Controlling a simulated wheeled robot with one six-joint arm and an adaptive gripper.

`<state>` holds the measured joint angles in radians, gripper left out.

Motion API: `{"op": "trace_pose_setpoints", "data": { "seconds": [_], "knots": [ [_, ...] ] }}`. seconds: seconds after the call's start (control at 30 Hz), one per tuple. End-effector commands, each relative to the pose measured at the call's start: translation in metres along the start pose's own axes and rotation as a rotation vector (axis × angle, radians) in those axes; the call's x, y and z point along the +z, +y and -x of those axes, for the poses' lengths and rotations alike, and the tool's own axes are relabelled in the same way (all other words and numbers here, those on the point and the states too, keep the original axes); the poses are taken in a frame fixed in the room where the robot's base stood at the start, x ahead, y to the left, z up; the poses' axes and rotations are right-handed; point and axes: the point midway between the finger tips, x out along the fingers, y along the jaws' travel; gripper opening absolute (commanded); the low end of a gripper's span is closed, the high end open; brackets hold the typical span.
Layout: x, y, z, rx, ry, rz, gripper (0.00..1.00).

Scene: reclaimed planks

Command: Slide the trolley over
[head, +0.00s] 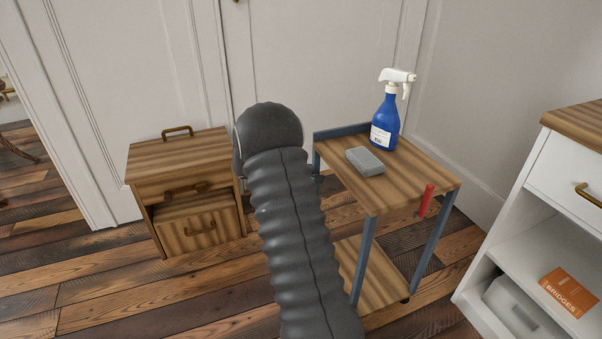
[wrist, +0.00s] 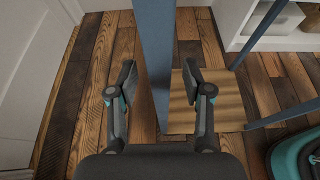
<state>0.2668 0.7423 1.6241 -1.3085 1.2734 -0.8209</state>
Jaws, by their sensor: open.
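The trolley (head: 415,172) has a striped wood top, a lower wood shelf and blue-grey metal legs. It stands right of my arm in the head view. In the wrist view my gripper (wrist: 160,88) is open, with one finger on each side of an upright blue-grey trolley leg (wrist: 153,40). Neither finger clearly touches the leg. The lower shelf (wrist: 180,115) shows below the fingers. In the head view my arm hides most of the gripper and part of the trolley's left side.
A wooden cabinet (head: 180,160) stands left, a white shelf unit (head: 545,195) right. A wall and door lie behind. Plank floor is open in front.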

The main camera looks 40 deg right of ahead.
Motion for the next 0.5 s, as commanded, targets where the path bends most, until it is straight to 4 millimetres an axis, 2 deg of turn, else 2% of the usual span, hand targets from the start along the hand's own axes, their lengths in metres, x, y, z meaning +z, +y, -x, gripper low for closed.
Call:
{"op": "trace_pose_setpoints", "data": {
  "seconds": [0.2, 0.5],
  "knots": [
    [0.0, 0.0, -0.015, 0.0, 0.0, 0.0, 0.5],
    [0.0, 0.0, -0.016, 0.001, 0.0, 0.0, 0.5]
  ]
}}
